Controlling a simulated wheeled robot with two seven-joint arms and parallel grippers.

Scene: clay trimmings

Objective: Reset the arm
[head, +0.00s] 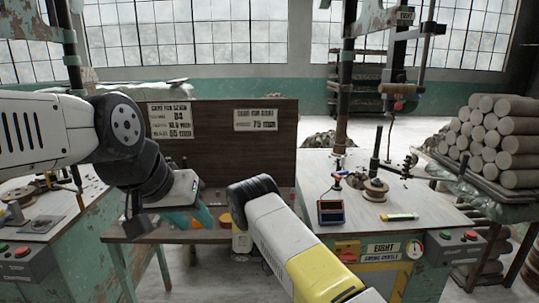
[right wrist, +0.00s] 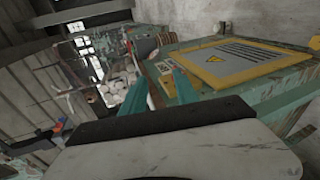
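My left arm comes in from the left in the head view, bent at a dark joint. Its gripper (head: 196,214) points down and to the right over the low middle bench, with teal fingers partly behind the wrist body. I cannot tell how far apart those fingers are.
A right workbench (head: 330,170) carries a small blue-framed device (head: 331,212) and a yellow marker-like item (head: 399,217). Clay rolls (head: 487,140) are stacked at far right. A brown board (head: 240,150) with paper signs stands behind the middle bench (head: 150,236). A yellow-edged panel (right wrist: 235,62) is beside my right fingers.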

